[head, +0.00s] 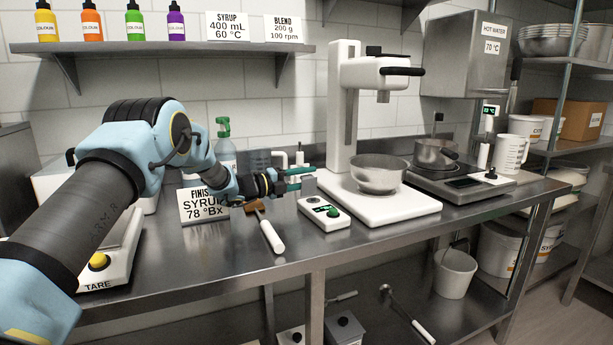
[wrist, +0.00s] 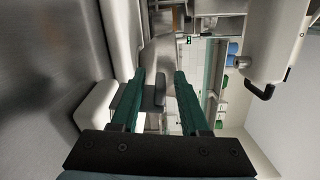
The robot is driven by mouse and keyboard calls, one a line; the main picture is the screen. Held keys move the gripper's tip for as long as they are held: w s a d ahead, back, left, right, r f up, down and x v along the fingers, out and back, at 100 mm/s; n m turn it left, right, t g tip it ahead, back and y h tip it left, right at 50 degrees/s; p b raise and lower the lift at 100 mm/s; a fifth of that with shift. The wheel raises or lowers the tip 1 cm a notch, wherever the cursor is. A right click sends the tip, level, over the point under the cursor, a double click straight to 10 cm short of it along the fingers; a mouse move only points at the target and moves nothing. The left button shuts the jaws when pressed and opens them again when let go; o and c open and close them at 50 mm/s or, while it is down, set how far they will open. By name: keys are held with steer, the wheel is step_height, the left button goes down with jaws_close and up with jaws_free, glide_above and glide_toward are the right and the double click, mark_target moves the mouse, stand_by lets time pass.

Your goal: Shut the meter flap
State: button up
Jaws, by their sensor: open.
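In the wrist view, a white body (wrist: 98,106) that looks like the meter lies left of the fingers. A grey piece (wrist: 160,88), seemingly the raised flap, shows between and beyond the fingertips. My gripper (head: 300,178) has green fingers and is above the meter's back left end. It also shows in the wrist view (wrist: 160,75), open with a gap between the fingers. Contact with the flap cannot be told.
The mixer (head: 345,110) with its steel bowl (head: 378,175) stands just right of the meter. A white-handled tool (head: 271,235) lies left of it. The syrup sign (head: 203,205) and a spray bottle (head: 225,152) are near my arm.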

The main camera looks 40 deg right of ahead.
steer(key=shift+c, duration=0.2)
jaws_close()
stand_by(0.5)
